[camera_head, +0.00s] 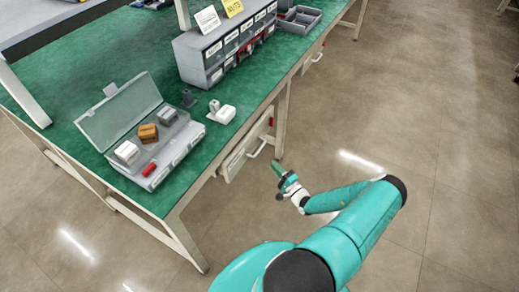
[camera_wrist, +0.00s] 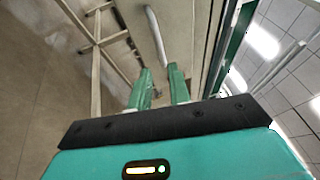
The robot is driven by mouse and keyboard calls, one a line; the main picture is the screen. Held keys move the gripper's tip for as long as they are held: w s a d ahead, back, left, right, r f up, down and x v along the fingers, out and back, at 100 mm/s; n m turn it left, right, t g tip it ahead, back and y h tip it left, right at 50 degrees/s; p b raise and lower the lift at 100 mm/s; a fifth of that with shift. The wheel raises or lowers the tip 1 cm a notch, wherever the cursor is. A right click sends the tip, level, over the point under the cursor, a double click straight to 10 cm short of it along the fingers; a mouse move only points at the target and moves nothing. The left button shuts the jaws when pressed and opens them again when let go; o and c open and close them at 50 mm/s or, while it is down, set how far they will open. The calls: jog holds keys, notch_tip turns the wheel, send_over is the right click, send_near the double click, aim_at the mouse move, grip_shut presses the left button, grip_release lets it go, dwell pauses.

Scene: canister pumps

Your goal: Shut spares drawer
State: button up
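A pale drawer (camera_head: 236,164) with a bar handle (camera_head: 258,148) hangs under the front edge of the green workbench. I cannot tell how far it stands out, or read any label naming it the spares drawer. My gripper (camera_head: 279,171) is just right of and below this drawer in the head view, apart from it. In the wrist view my gripper (camera_wrist: 160,72) has its two green fingers apart with nothing between them. A pale curved handle (camera_wrist: 156,35) and a pale drawer front (camera_wrist: 182,30) lie beyond the fingertips.
A second drawer handle (camera_head: 317,57) shows farther along the bench. On the green bench top (camera_head: 150,65) are an open grey case (camera_head: 165,163), a small-drawer cabinet (camera_head: 225,45) and a grey tray (camera_head: 300,18). A bench leg (camera_head: 281,120) stands beside the nearer drawer. The floor at right is clear.

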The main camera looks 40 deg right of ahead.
aim_at(260, 149)
jog(key=x, duration=1.1)
jog(key=shift+w, duration=0.15)
grip_shut()
